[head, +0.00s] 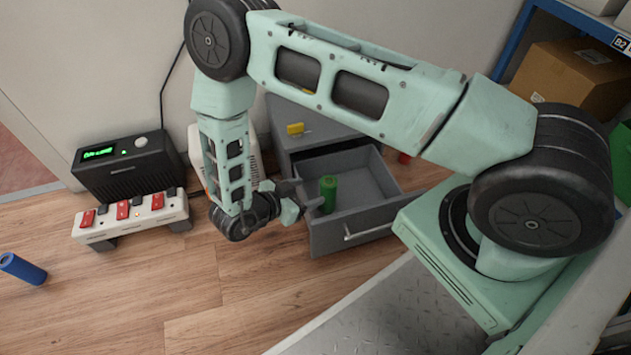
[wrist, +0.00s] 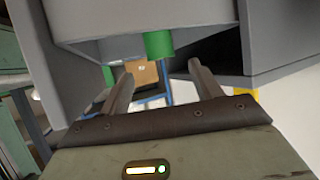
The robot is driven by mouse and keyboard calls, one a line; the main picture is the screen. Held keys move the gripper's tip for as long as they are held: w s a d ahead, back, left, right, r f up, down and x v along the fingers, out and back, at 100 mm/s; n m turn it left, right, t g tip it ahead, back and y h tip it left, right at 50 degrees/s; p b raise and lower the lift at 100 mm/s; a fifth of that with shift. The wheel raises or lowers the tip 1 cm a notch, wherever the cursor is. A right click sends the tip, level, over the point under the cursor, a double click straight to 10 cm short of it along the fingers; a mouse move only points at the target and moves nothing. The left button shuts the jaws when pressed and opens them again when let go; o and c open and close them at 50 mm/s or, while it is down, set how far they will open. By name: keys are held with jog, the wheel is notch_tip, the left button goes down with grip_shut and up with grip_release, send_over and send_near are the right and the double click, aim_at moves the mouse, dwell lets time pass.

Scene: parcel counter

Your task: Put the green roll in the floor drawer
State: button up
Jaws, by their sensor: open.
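The green roll (head: 328,190) stands upright inside the open floor drawer (head: 365,232), near its left front corner. My gripper (head: 310,200) is beside the drawer's left side, close to the roll, with its jaws open and nothing between them. In the wrist view the picture looks upside down. There the green roll (wrist: 158,44) shows past the drawer's rim (wrist: 100,48), just beyond and between my open fingertips (wrist: 160,72), apart from them. The roll's lower end is hidden there by the drawer wall.
A yellow object (head: 295,129) is on the grey cabinet (head: 320,130). A blue roll (head: 24,270) is on the floor at far left. A power strip (head: 130,217) and black box (head: 125,165) are left. A red object (head: 404,158) shows behind the drawer. The floor in front is clear.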

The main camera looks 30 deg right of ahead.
jog(key=w+a+r+n+t+y, duration=0.4)
jog(key=w+a+r+y, duration=0.3)
jog(key=w+a, duration=0.3)
jog(key=s+a+r+n+y, duration=0.3)
jog(key=a+r+n+y, duration=0.35)
jog(key=a+r, duration=0.45)
jog(key=s+a+r+n+g+y, duration=0.2)
jog(key=s+r+n+g+y, duration=0.15)
jog(key=s+r+n, duration=0.45)
jog(key=s+d+r+n+g+h, duration=0.1)
jog(key=s+d+r+n+h, duration=0.1)
jog(key=s+d, duration=0.4)
jog(key=s+d+r+n+g+h, duration=0.1)
jog(key=s+d+r+n, duration=0.2)
jog(key=s+d, duration=0.3)
jog(key=s, duration=0.4)
jog(key=shift+s+h, duration=0.35)
jog(key=shift+h, duration=0.05)
